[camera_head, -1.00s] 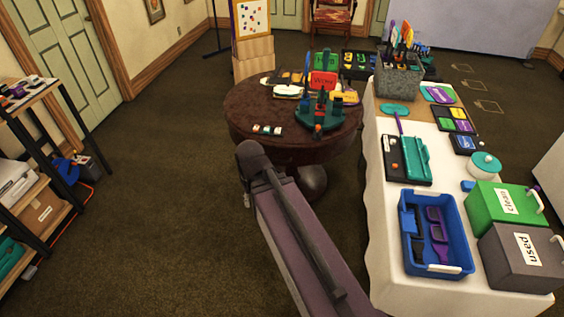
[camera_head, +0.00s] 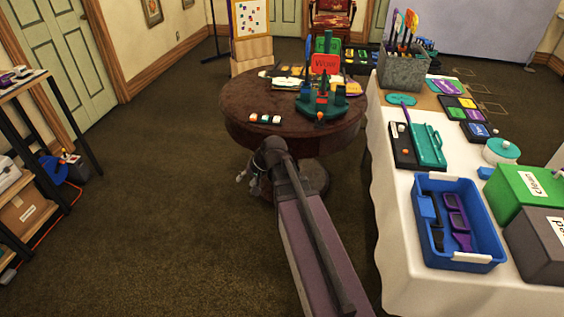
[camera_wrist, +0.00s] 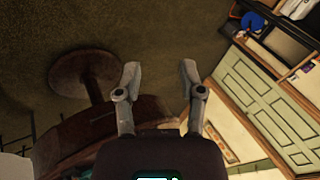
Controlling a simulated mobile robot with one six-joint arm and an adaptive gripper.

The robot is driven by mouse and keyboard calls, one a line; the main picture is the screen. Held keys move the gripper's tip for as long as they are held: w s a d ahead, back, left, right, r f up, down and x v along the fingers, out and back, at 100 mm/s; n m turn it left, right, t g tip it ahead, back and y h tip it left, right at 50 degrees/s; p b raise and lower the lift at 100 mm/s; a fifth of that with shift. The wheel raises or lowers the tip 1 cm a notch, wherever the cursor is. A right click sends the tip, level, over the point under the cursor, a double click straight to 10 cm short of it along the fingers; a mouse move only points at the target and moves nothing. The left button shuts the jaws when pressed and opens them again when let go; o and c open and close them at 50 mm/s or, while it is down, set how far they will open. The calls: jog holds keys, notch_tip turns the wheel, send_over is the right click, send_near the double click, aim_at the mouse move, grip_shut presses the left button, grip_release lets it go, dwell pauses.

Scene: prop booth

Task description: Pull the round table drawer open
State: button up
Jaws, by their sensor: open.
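The round table (camera_head: 235,107) is dark reddish brown and stands on a single central pedestal. It also shows in the wrist view (camera_wrist: 75,140), tilted, with its round foot above. My gripper (camera_head: 248,183) is in front of the table's near side, low and left of the pedestal in the head view. In the wrist view my gripper (camera_wrist: 160,72) has its two fingers spread wide with nothing between them. The table's side lies close behind the left finger; contact cannot be told.
On the tabletop are small blocks (camera_head: 265,118) and a green stand (camera_head: 318,105) with a red sign. A long white-clothed table (camera_head: 390,205) bearing a blue tray (camera_head: 422,248) stands at right. A shelf (camera_head: 25,140) stands at left. The carpet between is free.

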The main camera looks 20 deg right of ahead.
jog(key=w+d+f+m+t+y+b, duration=0.1)
jog(key=w+d+f+m+t+b, duration=0.5)
jog(key=w+d+f+b, duration=0.7)
jog(key=w+d+f+m+t+h+b, duration=0.2)
jog(key=d+m+t+b, duration=0.3)
jog(key=d+b, duration=0.9)
jog(key=shift+f+m, duration=0.45)
jog(key=shift+m, duration=0.55)
jog(key=shift+w+h, duration=0.2)
jog(key=shift+h, duration=0.1)
jog(key=b+x, duration=0.1)
jog(key=x, duration=0.5)
jog(key=b+x, duration=0.1)
jog(key=x, duration=0.6)
jog(key=shift+w+a+r, duration=0.15)
jog(key=shift+w, duration=0.2)
